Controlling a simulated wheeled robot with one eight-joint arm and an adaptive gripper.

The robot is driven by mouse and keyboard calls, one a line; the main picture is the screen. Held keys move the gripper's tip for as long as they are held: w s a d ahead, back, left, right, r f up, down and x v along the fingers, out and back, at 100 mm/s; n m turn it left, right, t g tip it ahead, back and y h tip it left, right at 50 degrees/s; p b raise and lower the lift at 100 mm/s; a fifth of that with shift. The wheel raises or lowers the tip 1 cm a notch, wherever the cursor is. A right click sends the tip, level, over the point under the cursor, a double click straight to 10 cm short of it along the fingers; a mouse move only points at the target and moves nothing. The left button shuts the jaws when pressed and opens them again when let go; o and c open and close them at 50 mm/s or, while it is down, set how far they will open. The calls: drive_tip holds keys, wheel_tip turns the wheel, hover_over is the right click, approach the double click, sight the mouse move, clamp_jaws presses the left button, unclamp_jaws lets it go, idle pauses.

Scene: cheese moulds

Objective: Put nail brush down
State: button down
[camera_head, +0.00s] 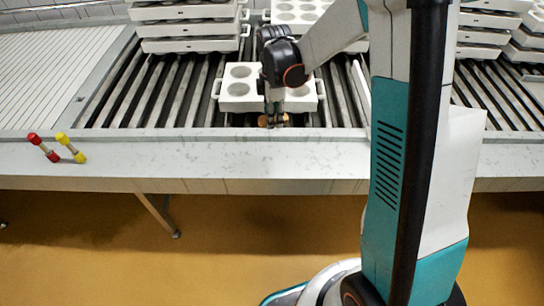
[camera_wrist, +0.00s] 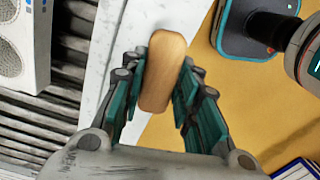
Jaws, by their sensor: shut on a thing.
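The nail brush shows in the wrist view as a rounded, light-brown wooden block (camera_wrist: 163,72). My gripper (camera_wrist: 165,88) has its teal fingers on both long sides of it and is shut on it. In the head view the brush is a small brown patch (camera_head: 277,120) below my wrist, at the near edge of the rollers by the pale ledge. Its bristles are hidden. I cannot tell its height above the surface.
A white cheese mould block (camera_head: 239,88) sits on the rollers just behind my gripper. Mould stacks (camera_head: 190,28) stand farther back. A red-ended piece (camera_head: 43,148) and a yellow-ended piece (camera_head: 70,147) lie on the ledge's left. The pale ledge (camera_head: 220,158) between is bare.

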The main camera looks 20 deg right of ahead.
drive_tip(key=shift+w+r+n, duration=0.25)
drive_tip(key=shift+r+n, duration=0.3)
drive_tip(key=shift+n, duration=0.45)
drive_tip(key=shift+f, duration=0.1)
wheel_tip(320, 180, down, 20)
drive_tip(key=b, duration=0.6)
drive_tip(key=c, duration=1.2)
unclamp_jaws()
